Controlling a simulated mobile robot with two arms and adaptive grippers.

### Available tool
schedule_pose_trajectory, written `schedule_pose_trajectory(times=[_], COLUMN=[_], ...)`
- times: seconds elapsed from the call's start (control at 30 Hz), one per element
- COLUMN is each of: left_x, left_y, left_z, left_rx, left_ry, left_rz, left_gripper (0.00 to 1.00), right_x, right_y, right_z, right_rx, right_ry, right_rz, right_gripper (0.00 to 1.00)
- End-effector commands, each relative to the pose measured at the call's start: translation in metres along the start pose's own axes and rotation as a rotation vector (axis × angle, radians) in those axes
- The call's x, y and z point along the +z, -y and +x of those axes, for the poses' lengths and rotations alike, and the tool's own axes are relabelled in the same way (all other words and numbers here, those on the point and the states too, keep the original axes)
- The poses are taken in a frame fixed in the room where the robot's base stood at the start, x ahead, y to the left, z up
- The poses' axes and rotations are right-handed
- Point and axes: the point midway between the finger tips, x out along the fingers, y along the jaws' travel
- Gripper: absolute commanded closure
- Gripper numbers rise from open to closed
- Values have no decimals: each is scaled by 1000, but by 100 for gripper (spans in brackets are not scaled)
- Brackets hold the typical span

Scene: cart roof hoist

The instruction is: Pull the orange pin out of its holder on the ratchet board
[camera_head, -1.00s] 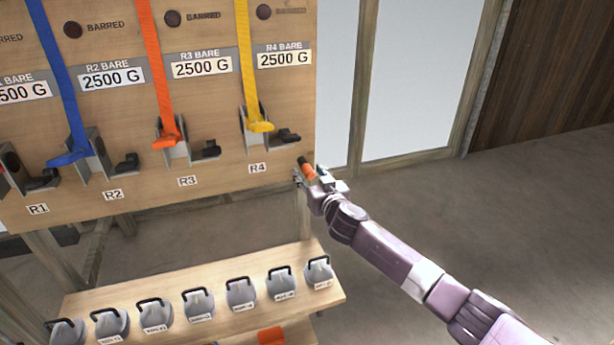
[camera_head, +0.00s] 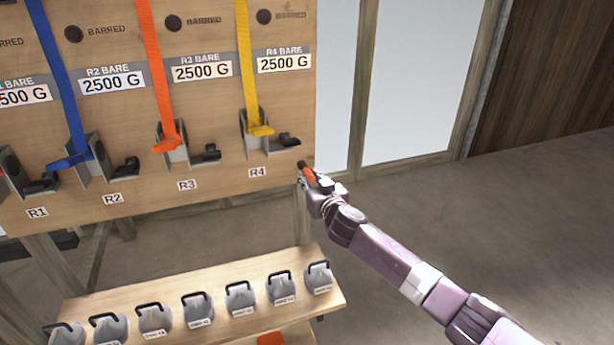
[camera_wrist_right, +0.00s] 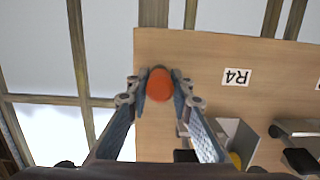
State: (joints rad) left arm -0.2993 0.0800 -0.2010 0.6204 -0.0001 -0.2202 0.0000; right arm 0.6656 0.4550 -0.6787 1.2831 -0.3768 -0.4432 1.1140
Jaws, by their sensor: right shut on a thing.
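The orange pin (camera_head: 308,174) is at the lower right edge of the wooden ratchet board (camera_head: 225,150), right of the R4 label. It shows end-on in the right wrist view (camera_wrist_right: 160,84) as an orange rounded end. My right gripper (camera_head: 311,181) is shut on it; in the wrist view its two fingers flank the pin (camera_wrist_right: 160,96). The dark end of the pin shows just above the gripper. The pin's holder is hidden, and I cannot tell whether the pin is still in it. My left gripper is not in view.
The board carries blue (camera_head: 67,100), orange (camera_head: 155,80) and yellow (camera_head: 248,70) straps in ratchets. Below stands a wooden shelf (camera_head: 225,325) with several grey weights (camera_head: 240,296). Floor to the right (camera_head: 480,220) is clear.

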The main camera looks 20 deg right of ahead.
Motion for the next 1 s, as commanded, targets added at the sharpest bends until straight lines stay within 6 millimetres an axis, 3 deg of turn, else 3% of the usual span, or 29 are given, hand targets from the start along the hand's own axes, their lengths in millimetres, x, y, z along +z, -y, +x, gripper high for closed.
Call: schedule_pose_trajectory(times=[0.27, 1.0], left_x=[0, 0], left_y=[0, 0], left_z=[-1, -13], left_rx=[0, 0], left_ry=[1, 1], left_rz=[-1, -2], left_gripper=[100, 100], right_x=[1, 4], right_y=[0, 0], right_z=[-2, -31], right_rx=[0, 0], right_ry=[1, 1], right_rz=[0, -1], right_gripper=[100, 100])
